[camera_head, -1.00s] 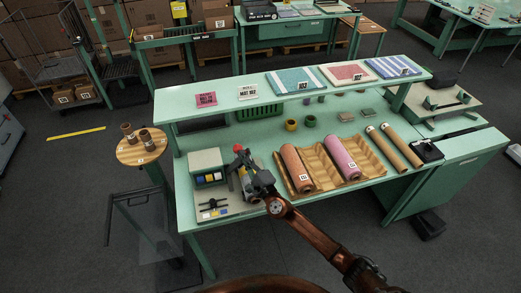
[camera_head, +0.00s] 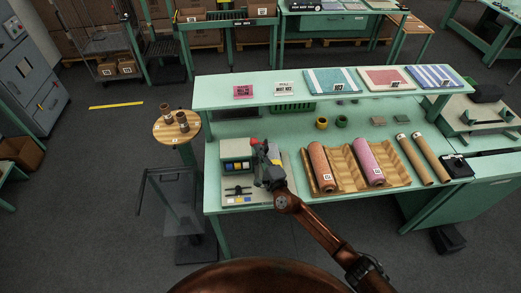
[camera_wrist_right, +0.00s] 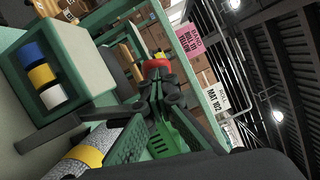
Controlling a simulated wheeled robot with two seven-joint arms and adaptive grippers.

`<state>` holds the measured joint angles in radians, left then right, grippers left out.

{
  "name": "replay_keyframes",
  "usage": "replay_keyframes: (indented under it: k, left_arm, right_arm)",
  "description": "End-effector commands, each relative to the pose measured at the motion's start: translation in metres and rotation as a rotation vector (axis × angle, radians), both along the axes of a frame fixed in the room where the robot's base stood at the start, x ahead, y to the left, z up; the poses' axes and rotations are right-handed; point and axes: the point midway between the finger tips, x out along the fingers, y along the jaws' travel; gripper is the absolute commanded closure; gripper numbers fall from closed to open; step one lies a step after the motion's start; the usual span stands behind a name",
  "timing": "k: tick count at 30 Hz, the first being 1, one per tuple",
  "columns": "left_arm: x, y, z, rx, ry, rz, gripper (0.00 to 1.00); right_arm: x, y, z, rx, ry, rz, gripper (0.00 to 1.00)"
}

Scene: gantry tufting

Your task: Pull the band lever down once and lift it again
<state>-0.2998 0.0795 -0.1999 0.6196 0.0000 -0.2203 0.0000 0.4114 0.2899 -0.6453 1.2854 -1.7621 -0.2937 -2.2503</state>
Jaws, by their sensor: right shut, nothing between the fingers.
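The band lever shows as a red knob (camera_head: 254,142) beside the small band machine (camera_head: 236,153) at the left end of the green bench. In the right wrist view the red knob (camera_wrist_right: 157,66) appears just beyond the fingers. My right gripper (camera_head: 261,158) is at the lever, just below the knob in the head view. It is shut with nothing between its fingers; I cannot tell whether it touches the lever. The gripper and arm hide the lever's shaft. Blue, yellow and white bands (camera_wrist_right: 45,75) show in the machine's front. My left gripper is not in view.
A black cross-shaped handle (camera_head: 238,190) lies on the machine's base plate. An orange roll (camera_head: 321,167) and a pink roll (camera_head: 368,162) lie in a wooden cradle to the right. A raised shelf (camera_head: 215,92) runs behind. A round stand (camera_head: 166,132) with brown cups is left.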

Motion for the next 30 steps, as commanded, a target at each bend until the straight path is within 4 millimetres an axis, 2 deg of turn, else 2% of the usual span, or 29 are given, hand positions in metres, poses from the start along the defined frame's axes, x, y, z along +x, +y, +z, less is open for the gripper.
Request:
replay_keyframes:
  k: [11,14,19,24,30]
  left_arm:
    - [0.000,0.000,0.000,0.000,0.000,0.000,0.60]
    - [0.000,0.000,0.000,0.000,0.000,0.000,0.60]
    - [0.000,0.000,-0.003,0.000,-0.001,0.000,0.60]
    - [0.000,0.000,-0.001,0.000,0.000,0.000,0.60]
    - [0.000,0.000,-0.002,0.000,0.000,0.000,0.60]
  right_arm:
    - [0.002,-0.005,0.003,0.002,-0.004,-0.006,1.00]
    - [-0.001,-0.012,0.002,0.000,-0.005,-0.004,1.00]
    - [-0.012,-0.036,-0.001,-0.004,-0.005,0.005,1.00]
    - [-0.052,-0.047,-0.002,0.004,0.000,0.010,1.00]
    - [-0.086,-0.059,-0.003,0.002,-0.001,0.013,1.00]
